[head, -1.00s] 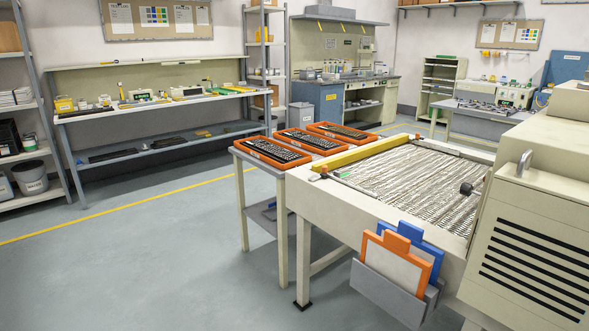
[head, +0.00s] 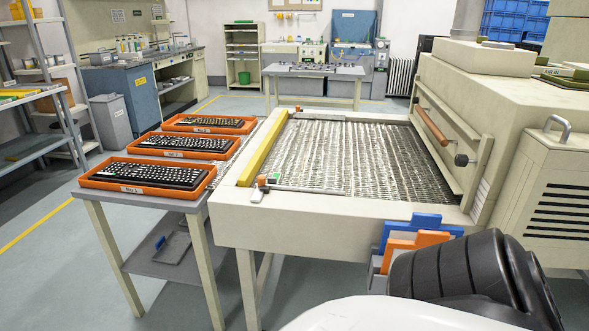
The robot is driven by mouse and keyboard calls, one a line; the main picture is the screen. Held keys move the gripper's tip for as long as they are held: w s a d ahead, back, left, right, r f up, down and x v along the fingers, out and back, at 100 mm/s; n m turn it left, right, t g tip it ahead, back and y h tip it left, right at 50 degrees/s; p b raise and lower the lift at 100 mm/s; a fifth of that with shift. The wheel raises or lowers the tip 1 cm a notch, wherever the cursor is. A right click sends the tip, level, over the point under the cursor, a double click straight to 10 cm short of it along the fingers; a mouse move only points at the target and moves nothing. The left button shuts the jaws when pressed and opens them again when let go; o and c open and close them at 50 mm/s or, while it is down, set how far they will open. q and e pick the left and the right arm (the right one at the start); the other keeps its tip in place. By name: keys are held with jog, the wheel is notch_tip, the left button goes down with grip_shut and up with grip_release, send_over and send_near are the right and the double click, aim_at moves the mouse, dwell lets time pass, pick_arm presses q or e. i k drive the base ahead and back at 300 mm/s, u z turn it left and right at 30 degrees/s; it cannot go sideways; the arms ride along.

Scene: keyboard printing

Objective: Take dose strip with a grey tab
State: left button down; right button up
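I cannot make out a dose strip with a grey tab in the head view. A small table at the back (head: 340,73) carries several small items, too small to tell apart. Neither of my grippers is in view. A dark ribbed link and a white shell of my own body fill the lower right and hide part of the floor and machine.
A conveyor machine (head: 232,228) with a mesh belt (head: 340,150) stands in front of me. Orange trays with keyboards, the nearest one (head: 100,183), sit on a grey side table (head: 92,193) to its left. Blue and orange frames (head: 410,240) hang at its front. Floor is open at left.

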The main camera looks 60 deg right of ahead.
aim_at(274, 179)
jog(key=z, duration=1)
jog(key=i, duration=1)
jog(key=z, duration=0.9)
